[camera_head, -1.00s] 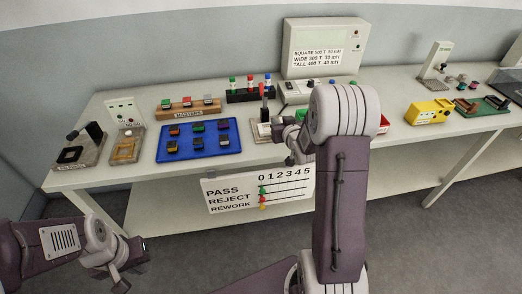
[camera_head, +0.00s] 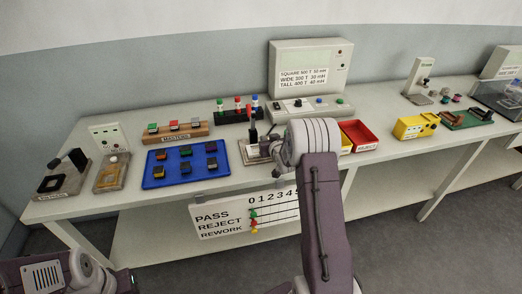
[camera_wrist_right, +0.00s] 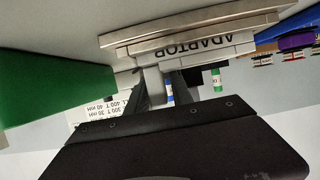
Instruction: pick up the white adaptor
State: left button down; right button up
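My right gripper (camera_head: 268,147) reaches in at the small stand (camera_head: 247,158) on the table, right of the blue tray; my arm hides part of it. In the right wrist view a block labelled ADAPTOR (camera_wrist_right: 205,46) appears upside down. The dark fingers of the right gripper (camera_wrist_right: 166,92) stand apart just below it. A pale piece (camera_wrist_right: 151,84), perhaps the white adaptor, is beside the left finger; background shows through the gap. I cannot tell whether it is touched. My left gripper (camera_head: 130,284) is at the bottom left, mostly cut off, away from the table.
A blue tray (camera_head: 162,181) with several coloured parts lies left of the stand. The masters rack (camera_head: 176,137) and a black tube rack (camera_head: 232,116) are behind. A red bin (camera_head: 362,137) and yellow box (camera_head: 412,128) are to the right. A PASS/REJECT/REWORK board (camera_head: 232,220) hangs in front.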

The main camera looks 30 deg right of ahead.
jog(key=shift+w+f, duration=0.1)
jog(key=shift+w, duration=0.1)
jog(key=shift+s, duration=0.1)
jog(key=shift+c, duration=0.6)
grip_shut()
notch_tip(320, 180, up, 18)
jog(key=p, duration=0.4)
jog(key=shift+r, duration=0.2)
